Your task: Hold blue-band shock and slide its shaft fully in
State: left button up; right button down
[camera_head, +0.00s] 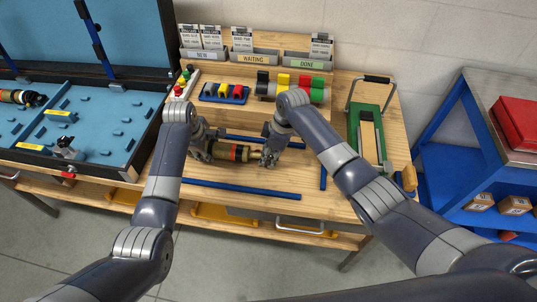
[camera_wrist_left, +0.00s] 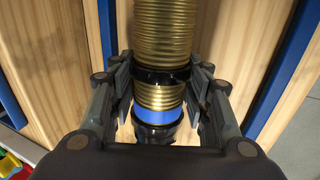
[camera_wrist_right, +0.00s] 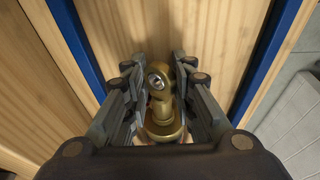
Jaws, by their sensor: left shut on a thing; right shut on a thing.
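The blue-band shock (camera_head: 232,152) lies lengthwise across the middle of the workbench. In the left wrist view its blue band (camera_wrist_left: 158,116) shows below a black ring and gold coils (camera_wrist_left: 162,35). My left gripper (camera_head: 208,147) is shut around its body at the left end. My right gripper (camera_head: 268,152) is shut on the gold end fitting at the shock's right end. In the right wrist view this gold eyelet (camera_wrist_right: 158,82) sits between the fingers, above a round gold base (camera_wrist_right: 163,130). How much bare shaft shows is too small to tell.
Blue strips (camera_head: 240,189) frame the work area. Behind are coloured blocks in a blue rack (camera_head: 224,93) and labelled bins (camera_head: 252,52). A green-framed fixture (camera_head: 367,135) stands right. An open blue-lined case (camera_head: 100,120) is left, holding another shock (camera_head: 20,97).

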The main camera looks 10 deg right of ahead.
pick_arm(q)
jog(key=shift+w+d+r, duration=0.1)
jog(key=shift+d+r, duration=0.15)
jog(key=shift+d, duration=0.1)
pick_arm(e)
jog(key=shift+s+a+f, duration=0.15)
jog(key=shift+s+a, duration=0.05)
jog(key=shift+a, duration=0.1)
pick_arm(q)
jog(key=shift+a+f, duration=0.1)
jog(key=shift+f, duration=0.2)
pick_arm(e)
jog(key=shift+s, duration=0.1)
dwell(0.4)
jog(key=c, duration=1.4)
grip_release()
pick_arm(q)
jog(key=shift+s, duration=0.2)
pick_arm(e)
jog(key=shift+o, duration=0.2)
pick_arm(q)
jog(key=shift+f, duration=0.1)
